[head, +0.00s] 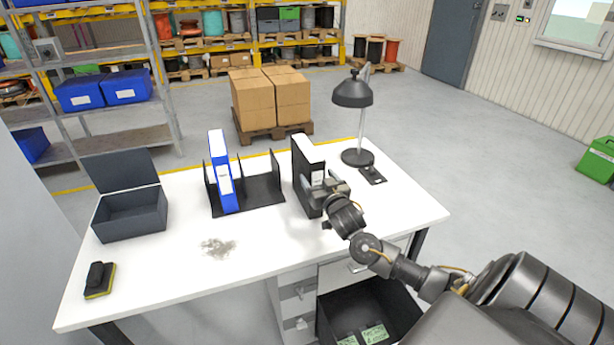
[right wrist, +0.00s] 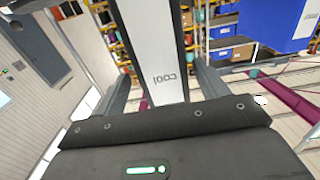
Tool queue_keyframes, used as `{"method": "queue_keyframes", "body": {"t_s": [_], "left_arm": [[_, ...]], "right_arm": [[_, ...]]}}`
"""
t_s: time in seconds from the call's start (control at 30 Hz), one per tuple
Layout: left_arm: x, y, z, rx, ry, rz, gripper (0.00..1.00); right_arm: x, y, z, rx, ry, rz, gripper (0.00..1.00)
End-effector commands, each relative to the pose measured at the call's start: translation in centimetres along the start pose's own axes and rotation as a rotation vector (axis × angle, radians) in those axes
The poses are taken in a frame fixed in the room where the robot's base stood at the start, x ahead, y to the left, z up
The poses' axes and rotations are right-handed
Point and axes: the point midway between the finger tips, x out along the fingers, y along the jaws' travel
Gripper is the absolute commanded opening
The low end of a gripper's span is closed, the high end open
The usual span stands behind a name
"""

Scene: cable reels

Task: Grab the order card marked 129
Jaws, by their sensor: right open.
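Two green cards, one on the right (head: 375,334) and one on the left (head: 347,341), lie in the dark open drawer or bin under the desk. Their print is too small to read, so I cannot tell whether either is marked 129. My right gripper (head: 325,188) is at a black binder with a white spine (head: 308,152) standing on the desk. In the right wrist view the open fingers (right wrist: 163,85) are on either side of the binder's spine (right wrist: 155,45). I cannot tell whether they touch it. My left gripper is out of view.
The white desk (head: 265,250) also holds a blue binder (head: 221,170) in a black rack, an open dark box (head: 130,212), a lamp (head: 353,92), a phone-like item (head: 372,175), a sponge-like eraser (head: 99,280) and a grey smudge (head: 217,247).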

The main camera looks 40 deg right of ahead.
Motion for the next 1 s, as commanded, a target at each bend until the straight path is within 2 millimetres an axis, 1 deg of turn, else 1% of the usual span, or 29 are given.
{"method": "queue_keyframes", "body": {"t_s": [0.1,0.17,0.3,0.4,0.5,0.77,1.0], "left_arm": [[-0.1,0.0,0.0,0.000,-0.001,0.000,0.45],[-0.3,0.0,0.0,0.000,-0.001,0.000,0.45],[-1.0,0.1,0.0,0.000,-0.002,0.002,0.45],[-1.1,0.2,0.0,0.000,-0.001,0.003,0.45],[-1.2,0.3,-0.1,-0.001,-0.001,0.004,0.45],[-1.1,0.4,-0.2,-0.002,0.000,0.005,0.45],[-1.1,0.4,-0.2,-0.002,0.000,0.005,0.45]], "right_arm": [[0.2,-0.1,-0.1,0.000,0.000,-0.001,0.73],[0.8,-0.2,-0.2,0.000,0.001,-0.001,0.73],[2.9,-0.4,-0.3,-0.001,0.001,0.001,0.73],[4.2,-0.4,-0.1,-0.001,-0.001,0.001,0.73],[5.0,-0.4,0.0,0.000,0.000,0.000,0.73],[5.2,-0.5,0.1,0.001,-0.001,-0.001,0.73],[5.2,-0.5,0.1,0.000,-0.001,-0.001,0.41]]}}
